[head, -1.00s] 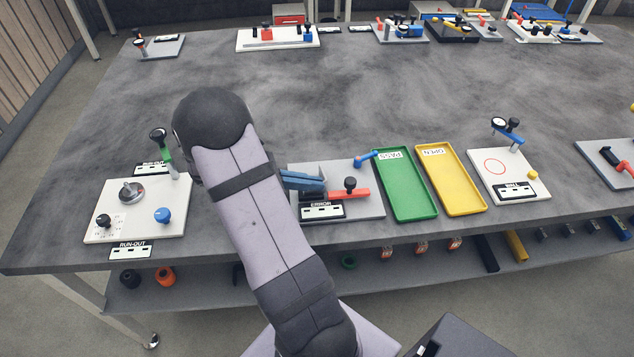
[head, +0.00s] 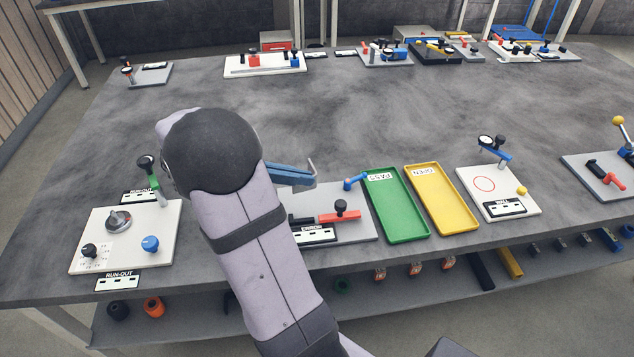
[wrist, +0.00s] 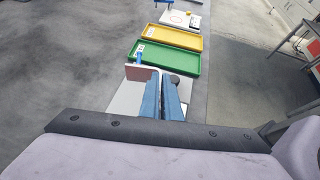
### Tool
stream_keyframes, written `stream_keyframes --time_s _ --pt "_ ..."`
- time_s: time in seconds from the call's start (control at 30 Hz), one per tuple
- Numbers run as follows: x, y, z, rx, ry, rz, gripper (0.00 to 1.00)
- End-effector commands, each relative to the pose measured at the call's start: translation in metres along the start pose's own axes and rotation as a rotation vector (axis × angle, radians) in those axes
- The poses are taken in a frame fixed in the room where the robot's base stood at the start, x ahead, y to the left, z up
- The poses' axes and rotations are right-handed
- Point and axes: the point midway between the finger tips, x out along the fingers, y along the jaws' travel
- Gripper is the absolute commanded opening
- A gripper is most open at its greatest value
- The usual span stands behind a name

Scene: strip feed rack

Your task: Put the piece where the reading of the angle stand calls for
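My gripper (head: 308,182) has blue fingers and is above the stand with the ERROR label (head: 314,235). The fingers look closed on a thin grey bent piece (head: 312,165), whose bent end sticks out past the tips. In the wrist view the fingers (wrist: 162,76) lie close together, with the piece's pale flange (wrist: 138,73) beside the tips. The ERROR stand (head: 365,228) has a red arm, a black knob and a blue lever; I cannot read its setting. The green PASS tray (head: 402,232) and yellow OPEN tray (head: 455,225) look empty.
A white plate labelled WALL (head: 530,207) with a dial stands right of the yellow tray. A RUN-OUT stand (head: 110,263) with knobs is at the left. More fixtures line the far edge. The table's middle is clear.

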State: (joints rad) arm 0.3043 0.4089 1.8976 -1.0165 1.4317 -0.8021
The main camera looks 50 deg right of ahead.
Motion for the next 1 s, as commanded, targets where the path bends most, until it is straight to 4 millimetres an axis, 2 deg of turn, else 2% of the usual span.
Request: stream_keyframes --time_s 0.17,0.27,0.37,0.57,0.8,1.0 --pt "0.004 -0.001 0.002 0.006 -0.001 -0.009 0.0" --pt "0.013 -0.004 0.006 0.019 -0.001 -0.033 0.0" --pt "0.032 -0.011 0.013 0.045 -0.001 -0.08 0.0" --pt "0.09 -0.042 0.037 0.128 -0.001 -0.233 0.0" --pt "0.167 -0.103 0.07 0.255 -0.001 -0.461 0.0" --pt "0.216 -0.15 0.099 0.328 -0.002 -0.594 0.0"
